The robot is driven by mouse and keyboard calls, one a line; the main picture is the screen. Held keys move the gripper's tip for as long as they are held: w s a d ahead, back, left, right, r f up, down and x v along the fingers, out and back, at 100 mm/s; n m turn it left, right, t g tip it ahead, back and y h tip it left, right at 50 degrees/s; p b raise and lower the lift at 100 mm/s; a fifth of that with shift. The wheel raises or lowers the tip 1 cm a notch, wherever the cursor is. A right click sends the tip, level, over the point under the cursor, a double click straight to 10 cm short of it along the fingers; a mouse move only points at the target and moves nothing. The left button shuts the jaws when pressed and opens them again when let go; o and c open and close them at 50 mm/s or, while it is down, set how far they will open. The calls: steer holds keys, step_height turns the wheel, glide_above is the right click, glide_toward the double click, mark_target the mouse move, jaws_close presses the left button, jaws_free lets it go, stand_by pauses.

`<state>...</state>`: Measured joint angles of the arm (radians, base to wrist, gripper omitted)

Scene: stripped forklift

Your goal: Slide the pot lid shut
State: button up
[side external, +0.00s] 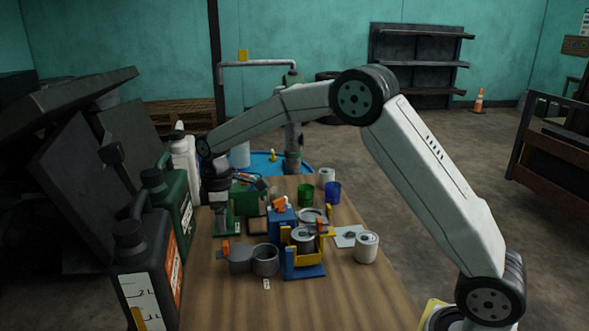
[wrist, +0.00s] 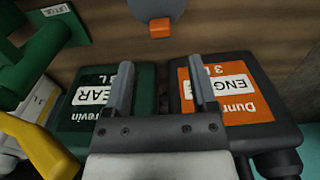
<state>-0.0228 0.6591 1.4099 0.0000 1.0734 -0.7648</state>
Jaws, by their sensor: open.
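A grey pot (side external: 265,263) stands near the front of the wooden table in the side view, its top open. Beside it on the left is a grey lid (side external: 241,262) with an orange tab (side external: 226,247), off to the side of the pot's mouth. In the wrist view, part of a grey round piece (wrist: 165,8) with an orange tab (wrist: 160,28) shows at the top edge; it looks like the lid.
A yellow and blue fixture (side external: 305,262) stands right of the pot. A white cup (side external: 366,247) is farther right. The table's front is mostly clear.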

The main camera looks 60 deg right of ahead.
mark_target(225, 243)
steer(key=shift+f, duration=3.9)
jaws_close()
steer(key=shift+r, duration=0.1)
